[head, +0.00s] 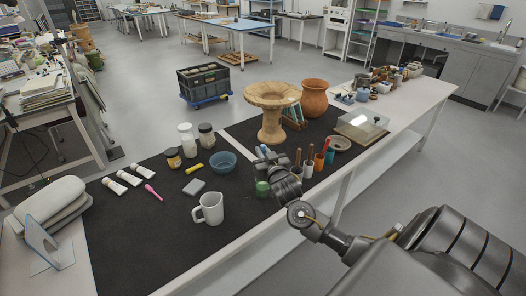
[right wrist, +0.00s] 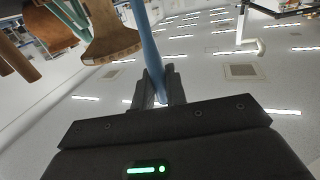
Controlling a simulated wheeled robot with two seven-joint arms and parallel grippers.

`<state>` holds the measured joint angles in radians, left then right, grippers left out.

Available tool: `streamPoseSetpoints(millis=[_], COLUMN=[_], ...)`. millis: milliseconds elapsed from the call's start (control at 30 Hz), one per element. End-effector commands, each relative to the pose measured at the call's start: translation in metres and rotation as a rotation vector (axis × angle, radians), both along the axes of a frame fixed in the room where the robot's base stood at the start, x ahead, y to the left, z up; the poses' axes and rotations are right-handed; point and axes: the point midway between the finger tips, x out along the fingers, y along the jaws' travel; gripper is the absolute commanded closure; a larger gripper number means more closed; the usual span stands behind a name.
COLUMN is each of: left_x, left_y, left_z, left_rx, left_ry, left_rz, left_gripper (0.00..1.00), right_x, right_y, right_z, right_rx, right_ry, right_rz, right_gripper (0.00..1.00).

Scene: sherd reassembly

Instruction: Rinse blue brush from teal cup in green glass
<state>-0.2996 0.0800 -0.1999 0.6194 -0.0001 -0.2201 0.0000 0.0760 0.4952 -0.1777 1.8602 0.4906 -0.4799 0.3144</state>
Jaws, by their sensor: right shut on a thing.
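My right gripper (head: 268,163) is shut on the blue brush; its fingers (right wrist: 159,88) close around the blue handle (right wrist: 150,45) in the right wrist view. In the head view the gripper is just above and behind the green glass (head: 262,188), which it partly covers. Whether the brush's bristle end is inside the glass is hidden. My left gripper is not in view.
The front of the black mat (head: 140,245) is clear.

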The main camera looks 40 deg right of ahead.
Motion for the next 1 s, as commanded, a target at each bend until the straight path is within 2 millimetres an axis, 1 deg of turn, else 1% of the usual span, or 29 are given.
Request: streamPoseSetpoints(millis=[33, 600, 800, 1000], left_x=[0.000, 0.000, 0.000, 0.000], left_y=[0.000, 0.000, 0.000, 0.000], left_z=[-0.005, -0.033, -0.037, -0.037], left_rx=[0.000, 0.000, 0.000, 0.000], left_ry=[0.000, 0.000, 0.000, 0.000], left_rz=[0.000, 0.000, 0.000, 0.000], left_gripper=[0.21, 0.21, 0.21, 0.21], right_x=[0.000, 0.000, 0.000, 0.000], right_y=[0.000, 0.000, 0.000, 0.000], right_z=[-0.008, -0.055, -0.062, -0.062], right_rx=[0.000, 0.000, 0.000, 0.000], right_ry=[0.001, 0.001, 0.000, 0.000], right_rz=[0.000, 0.000, 0.000, 0.000], right_gripper=[1.00, 1.00, 1.00, 1.00])
